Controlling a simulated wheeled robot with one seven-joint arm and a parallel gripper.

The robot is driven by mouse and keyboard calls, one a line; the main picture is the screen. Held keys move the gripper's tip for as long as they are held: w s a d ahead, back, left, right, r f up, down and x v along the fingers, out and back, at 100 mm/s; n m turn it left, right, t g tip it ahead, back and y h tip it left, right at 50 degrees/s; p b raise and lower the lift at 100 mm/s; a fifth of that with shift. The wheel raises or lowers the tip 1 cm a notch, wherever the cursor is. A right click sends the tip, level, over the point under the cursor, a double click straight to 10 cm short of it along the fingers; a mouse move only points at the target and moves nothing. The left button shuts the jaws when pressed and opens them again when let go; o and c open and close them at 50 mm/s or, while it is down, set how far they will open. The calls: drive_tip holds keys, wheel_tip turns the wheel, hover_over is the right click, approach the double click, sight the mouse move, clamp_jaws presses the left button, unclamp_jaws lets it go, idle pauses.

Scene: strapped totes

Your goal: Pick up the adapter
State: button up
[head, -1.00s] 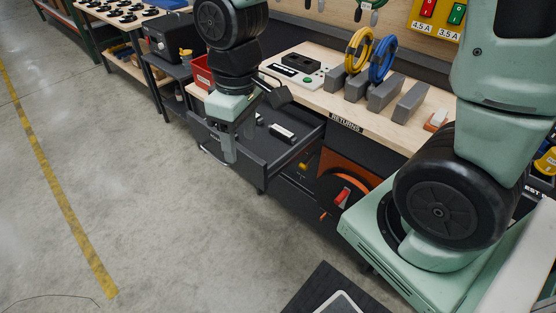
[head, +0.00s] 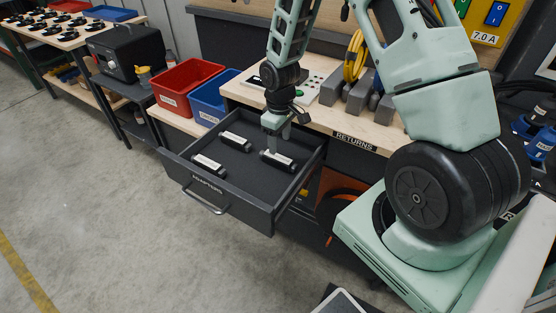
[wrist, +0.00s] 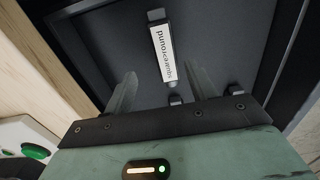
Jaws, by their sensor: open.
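The open dark drawer (head: 213,181), labelled ADAPTERS, holds three small black adapters with white labels: a front-left one (head: 208,165), a back one (head: 236,141) and a right one (head: 279,160). My gripper (head: 273,150) points down into the drawer at the right adapter and partly overlaps it. In the wrist view my open gripper (wrist: 161,93) has its two fingers spread and nothing held. An adapter (wrist: 163,45) lies ahead between the lines of the fingers, its upside-down label seeming to read square and round. I cannot tell if the fingers touch it.
The drawer sits under a wooden bench (head: 239,92) marked RETURNS, with grey blocks (head: 359,98) and a yellow coil (head: 355,57) on top. A red bin (head: 187,85) and a blue bin (head: 212,98) stand left of it. The floor in front is clear.

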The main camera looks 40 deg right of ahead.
sight(278, 157)
drive_tip(key=shift+s+a+f+p, duration=0.1)
drive_tip(key=shift+a+f+p, duration=0.1)
drive_tip(key=shift+f, duration=0.95)
drive_tip(key=shift+w+a+f+p, duration=0.1)
drive_tip(key=shift+f+p, duration=0.05)
drive_tip(key=shift+f, duration=1.05)
drive_tip(key=shift+s+a+f+p, duration=0.1)
drive_tip(key=shift+f+p, duration=0.1)
drive_tip(key=shift+f, duration=0.95)
drive_tip(key=c, duration=1.1)
